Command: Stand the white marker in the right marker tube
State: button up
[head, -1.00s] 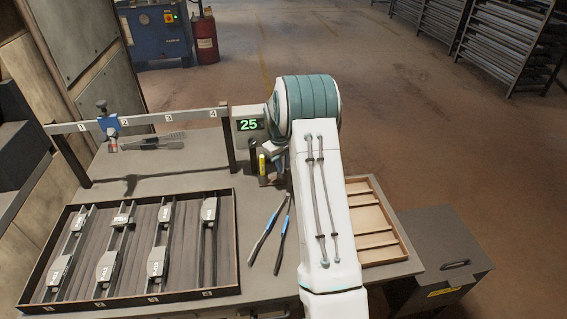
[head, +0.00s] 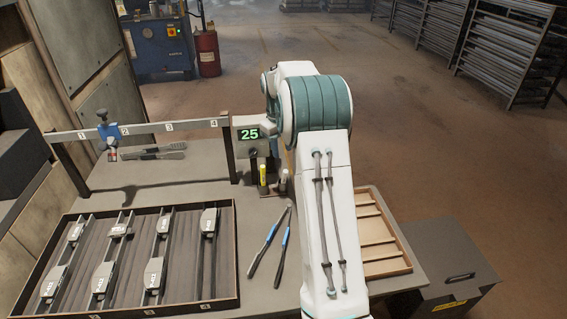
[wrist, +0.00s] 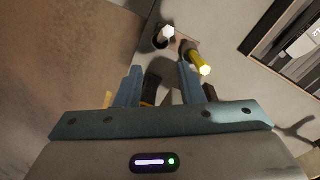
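The white marker (wrist: 168,32) shows its pale hexagonal end in the wrist view, beyond my fingertips. It appears to stand in a dark tube (wrist: 158,43), the right marker tube. In the head view the white marker (head: 284,174) stands just right of the yellow marker (head: 262,174), close to my arm. The yellow marker (wrist: 202,64) stands beside it in the wrist view, near one finger. My gripper (wrist: 160,69) is open, its two blue fingers apart, with neither marker between them. In the head view my arm mostly hides the gripper.
A blue-handled tool (head: 268,244) lies in front of the markers. A tray of brake shoes (head: 236,255) is at the left, and a wooden compartment tray (head: 385,253) at the right. A display reading 25 (head: 249,134) and a numbered rail (head: 150,127) stand behind.

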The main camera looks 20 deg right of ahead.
jog(key=s+a+r+m+t, duration=0.1)
jog(key=s+a+r, duration=0.45)
jog(key=s, duration=0.25)
jog(key=s+a+r, duration=0.5)
jog(key=s+a, duration=0.1)
jog(key=s, duration=0.3)
jog(key=s+a+f+m+t, duration=0.1)
jog(key=s+a+f, duration=0.1)
jog(key=s, duration=0.6)
jog(key=s+a+f+y, duration=0.1)
jog(key=s+a, duration=0.3)
jog(key=s, duration=0.5)
jog(key=shift+s+f+m+t, duration=0.3)
jog(key=shift+f+m+t, duration=0.1)
jog(key=shift+f, duration=0.3)
jog(key=shift+d, duration=0.1)
